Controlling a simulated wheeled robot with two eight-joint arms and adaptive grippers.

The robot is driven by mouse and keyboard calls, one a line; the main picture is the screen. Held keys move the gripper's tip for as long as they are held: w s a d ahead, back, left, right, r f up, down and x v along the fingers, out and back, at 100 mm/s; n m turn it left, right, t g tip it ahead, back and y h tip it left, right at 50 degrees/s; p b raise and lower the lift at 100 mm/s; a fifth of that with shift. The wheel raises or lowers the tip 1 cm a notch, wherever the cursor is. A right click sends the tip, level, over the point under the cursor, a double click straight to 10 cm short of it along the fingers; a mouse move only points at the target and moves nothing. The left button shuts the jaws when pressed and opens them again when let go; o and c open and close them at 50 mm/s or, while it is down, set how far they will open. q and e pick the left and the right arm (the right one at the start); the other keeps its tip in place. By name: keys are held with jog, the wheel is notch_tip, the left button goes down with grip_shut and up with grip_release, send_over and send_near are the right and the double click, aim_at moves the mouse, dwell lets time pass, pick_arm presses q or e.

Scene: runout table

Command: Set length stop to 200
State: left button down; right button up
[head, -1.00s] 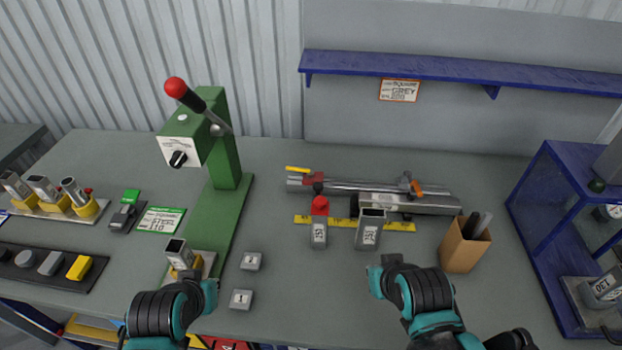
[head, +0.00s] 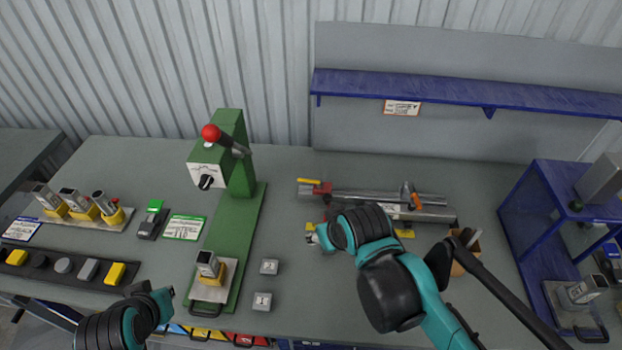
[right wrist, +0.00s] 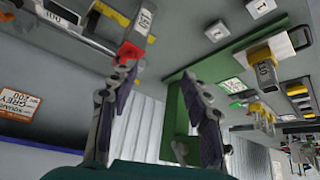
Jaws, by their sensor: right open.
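The length stop with its red knob (right wrist: 128,52) shows beside the left finger in the right wrist view; I cannot tell whether they touch. A grey labelled block (right wrist: 143,20) is joined to or beside the knob. In the head view my right gripper (head: 314,238) hides the stop, over the yellow scale (head: 404,233) in front of the steel rail (head: 350,195). In the right wrist view my right gripper (right wrist: 158,76) is open, with nothing between its fingers. My left gripper (head: 166,297) is low at the table's front left; its jaw state is unclear.
A green press (head: 235,210) with a red-tipped lever stands left of the stop. Two grey blocks (head: 269,266) lie between. A brown holder (head: 466,262) is partly behind my right arm. A blue frame (head: 530,200) stands right. A card (head: 402,107) hangs from the blue shelf (head: 450,94).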

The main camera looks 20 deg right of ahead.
jog(key=w+d+r+g+p, duration=0.1)
jog(key=w+r+p, duration=0.1)
jog(key=w+r, duration=0.25)
jog(key=n+g, duration=0.3)
jog(key=g, duration=0.2)
send_over(328, 196)
notch_tip(328, 196, down, 12)
jog(key=shift+a+r, duration=0.1)
jog(key=shift+r, duration=0.1)
notch_tip(328, 196, down, 8)
jog(key=shift+r+b, duration=0.1)
jog(key=shift+b, duration=0.3)
pick_arm(q)
notch_tip(328, 196, up, 3)
jog(key=shift+a+r, duration=0.1)
